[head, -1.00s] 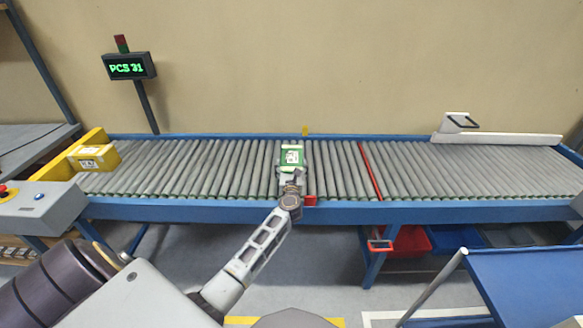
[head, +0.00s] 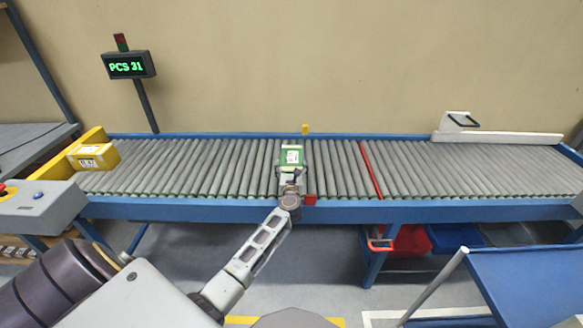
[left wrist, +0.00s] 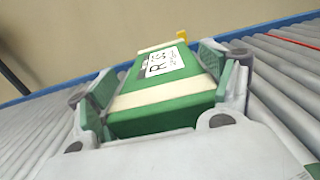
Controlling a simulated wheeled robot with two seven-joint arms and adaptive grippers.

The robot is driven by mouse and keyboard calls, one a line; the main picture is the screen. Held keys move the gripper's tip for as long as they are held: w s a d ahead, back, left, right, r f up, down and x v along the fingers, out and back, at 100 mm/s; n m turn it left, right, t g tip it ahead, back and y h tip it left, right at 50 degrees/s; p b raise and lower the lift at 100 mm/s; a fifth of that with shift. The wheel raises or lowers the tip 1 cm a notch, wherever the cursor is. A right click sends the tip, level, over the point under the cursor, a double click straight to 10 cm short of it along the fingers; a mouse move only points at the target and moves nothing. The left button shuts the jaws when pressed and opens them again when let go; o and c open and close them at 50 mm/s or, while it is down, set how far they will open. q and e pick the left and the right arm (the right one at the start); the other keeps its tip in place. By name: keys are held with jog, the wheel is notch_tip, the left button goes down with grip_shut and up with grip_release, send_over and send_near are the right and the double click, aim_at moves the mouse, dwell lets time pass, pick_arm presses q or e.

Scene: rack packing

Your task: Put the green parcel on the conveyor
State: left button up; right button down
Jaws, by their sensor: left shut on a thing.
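The green parcel (head: 291,157) has cream bands and a white label. It is at the middle of the roller conveyor (head: 220,168) in the head view. My left gripper (head: 291,170) is shut on it from the near side. In the left wrist view the parcel (left wrist: 160,100) lies between the green-padded fingers of the left gripper (left wrist: 165,88), with rollers on both sides. I cannot tell whether its underside touches the rollers. My right gripper does not show.
A yellow parcel (head: 92,157) sits at the conveyor's left end by a yellow stop. A red bar (head: 370,170) crosses the rollers right of the green parcel. A control box (head: 45,205) stands front left, a blue cart (head: 530,285) front right. Rollers beside the parcel are clear.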

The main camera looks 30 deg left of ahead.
pick_arm(q)
jog(key=shift+f, duration=0.2)
dwell(0.3)
jog(key=o, duration=1.5)
jog(key=shift+f, duration=0.15)
jog(key=shift+s+d, duration=0.1)
jog(key=shift+s, duration=0.05)
jog(key=shift+v, duration=5.8)
